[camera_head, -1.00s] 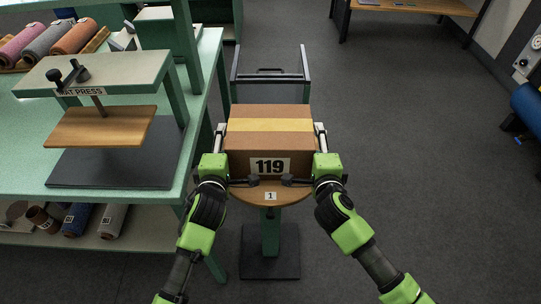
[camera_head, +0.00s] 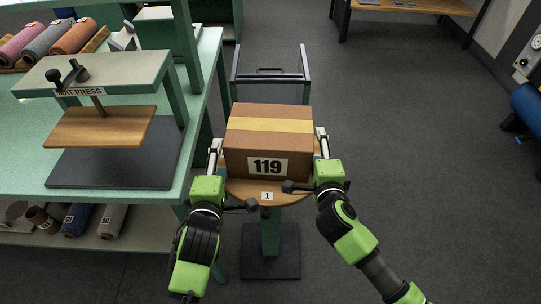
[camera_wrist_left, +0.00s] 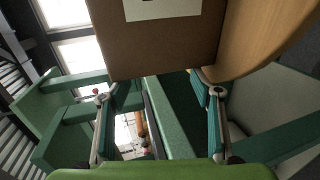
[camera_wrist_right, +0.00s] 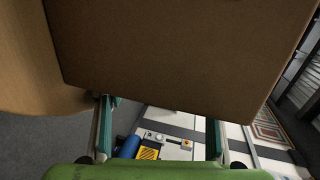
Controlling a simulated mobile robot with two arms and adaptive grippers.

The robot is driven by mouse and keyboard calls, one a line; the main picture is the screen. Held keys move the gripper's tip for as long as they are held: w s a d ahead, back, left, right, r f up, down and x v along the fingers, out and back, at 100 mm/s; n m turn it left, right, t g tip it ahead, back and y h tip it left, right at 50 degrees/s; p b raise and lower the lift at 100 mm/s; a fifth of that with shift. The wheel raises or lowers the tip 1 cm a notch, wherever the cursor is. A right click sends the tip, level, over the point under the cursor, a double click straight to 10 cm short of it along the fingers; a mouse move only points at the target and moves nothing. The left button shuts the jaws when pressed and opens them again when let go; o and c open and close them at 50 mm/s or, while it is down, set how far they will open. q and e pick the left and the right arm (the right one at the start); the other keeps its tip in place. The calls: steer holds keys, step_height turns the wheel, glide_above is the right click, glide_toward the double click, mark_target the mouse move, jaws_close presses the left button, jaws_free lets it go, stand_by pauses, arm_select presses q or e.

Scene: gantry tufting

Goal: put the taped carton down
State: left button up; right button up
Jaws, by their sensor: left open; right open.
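The taped carton (camera_head: 268,140) is brown with a yellow tape band and a white "119" label. It rests on the round wooden top (camera_head: 240,192) of a green pedestal stand marked "1". My left gripper (camera_head: 216,146) is open at the carton's left side, with a gap between them. My right gripper (camera_head: 321,143) is open at its right side, close to it; whether it touches is unclear. The carton fills much of the right wrist view (camera_wrist_right: 180,55) and shows at the top of the left wrist view (camera_wrist_left: 165,40).
A green bench (camera_head: 205,75) with a mat press (camera_head: 108,95) stands at the left, close to my left arm. A grey wheeled cart (camera_head: 270,75) stands behind the stand. The floor (camera_head: 400,130) to the right is open.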

steer(key=v, duration=0.6)
arm_select(q)
steer(key=shift+s, duration=0.1)
arm_select(e)
steer(key=shift+a, duration=0.1)
stand_by(0.4)
